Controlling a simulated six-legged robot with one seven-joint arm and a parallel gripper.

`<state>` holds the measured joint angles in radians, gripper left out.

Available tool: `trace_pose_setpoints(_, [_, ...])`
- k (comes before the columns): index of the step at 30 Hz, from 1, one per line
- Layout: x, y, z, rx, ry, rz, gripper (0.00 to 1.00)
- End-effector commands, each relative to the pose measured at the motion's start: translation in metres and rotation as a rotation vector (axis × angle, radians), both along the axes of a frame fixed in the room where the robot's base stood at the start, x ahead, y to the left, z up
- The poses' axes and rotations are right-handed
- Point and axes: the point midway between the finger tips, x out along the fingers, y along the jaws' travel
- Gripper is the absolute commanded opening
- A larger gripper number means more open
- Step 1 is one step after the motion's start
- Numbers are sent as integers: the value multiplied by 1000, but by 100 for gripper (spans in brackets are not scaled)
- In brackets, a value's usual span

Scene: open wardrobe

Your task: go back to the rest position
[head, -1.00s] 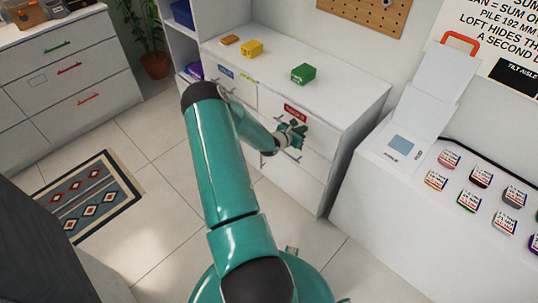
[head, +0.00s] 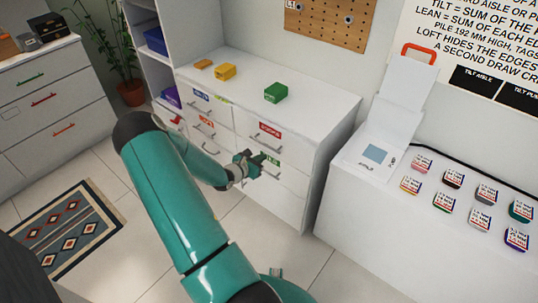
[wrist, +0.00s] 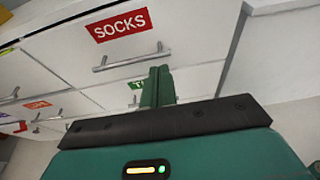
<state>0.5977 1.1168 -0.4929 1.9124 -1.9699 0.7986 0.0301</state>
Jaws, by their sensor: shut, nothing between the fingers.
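My gripper (head: 257,163) is in front of the right column of the white dresser (head: 335,125), below the red-labelled drawer. In the wrist view its two green fingers (wrist: 158,87) are together with nothing between them. The red SOCKS label (wrist: 122,25) and a metal bar handle (wrist: 131,57) show above and beyond the fingers. A green label (wrist: 137,85) is partly hidden behind them. The dresser's drawers look shut. I cannot tell the exact gap between fingertips and drawer front.
Green (head: 276,92), yellow (head: 225,71) and orange (head: 203,64) boxes sit on the dresser top. At right a white counter (head: 385,220) holds several labelled jars and a white device (head: 372,155). A patterned rug (head: 70,228) lies left on the open tiled floor.

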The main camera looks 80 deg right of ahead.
Motion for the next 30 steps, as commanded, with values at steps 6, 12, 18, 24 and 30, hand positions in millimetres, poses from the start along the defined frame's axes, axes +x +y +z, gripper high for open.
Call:
trace_pose_setpoints(6, [9, 18, 6, 1, -1, 1, 0])
trace_pose_setpoints(12, [8, 20, 6, 1, 0, 0, 0])
trace_pose_setpoints(18, [14, 24, 15, -9, -30, -14, 0])
trace_pose_setpoints(24, [51, 50, 64, -52, -221, -107, 0])
trace_pose_setpoints(30, [90, 100, 120, -64, -476, -235, 0])
